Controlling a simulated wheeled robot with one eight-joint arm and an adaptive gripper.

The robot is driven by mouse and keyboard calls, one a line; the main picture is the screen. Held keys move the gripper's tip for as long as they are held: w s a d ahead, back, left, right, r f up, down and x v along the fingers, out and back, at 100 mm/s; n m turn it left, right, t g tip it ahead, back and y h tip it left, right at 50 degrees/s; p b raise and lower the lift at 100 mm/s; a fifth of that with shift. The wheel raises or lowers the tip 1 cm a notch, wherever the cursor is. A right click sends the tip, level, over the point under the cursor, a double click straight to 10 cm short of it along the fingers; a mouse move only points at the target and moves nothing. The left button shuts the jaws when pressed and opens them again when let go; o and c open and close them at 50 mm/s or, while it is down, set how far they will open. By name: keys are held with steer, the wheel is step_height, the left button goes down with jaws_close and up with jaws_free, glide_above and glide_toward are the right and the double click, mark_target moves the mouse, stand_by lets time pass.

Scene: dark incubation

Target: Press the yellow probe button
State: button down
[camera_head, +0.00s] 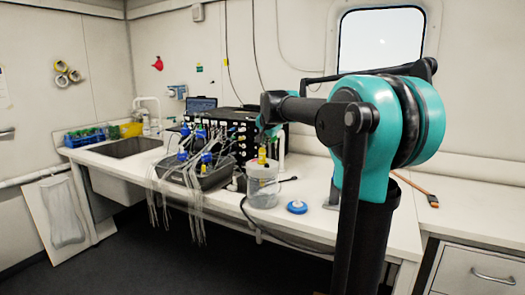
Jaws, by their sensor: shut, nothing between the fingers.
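The yellow probe (262,157) stands upright in a clear beaker (263,188) on the white counter. Its button is too small to make out clearly. My arm reaches left across the picture from the teal joint. My gripper (266,137) is small and dark, points down and is shut with nothing in it. It appears just above the probe's top in the picture. I cannot tell whether it touches the probe, as the dark equipment behind blends with the fingers.
A grey tray (215,178) with blue-capped bottles and hanging tubes stands left of the beaker. A black instrument box (236,143) is behind. A blue round item (297,207) lies right of the beaker. A sink (128,147) is farther left. A black cable runs along the counter's front.

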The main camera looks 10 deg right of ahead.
steer(key=shift+r, duration=3)
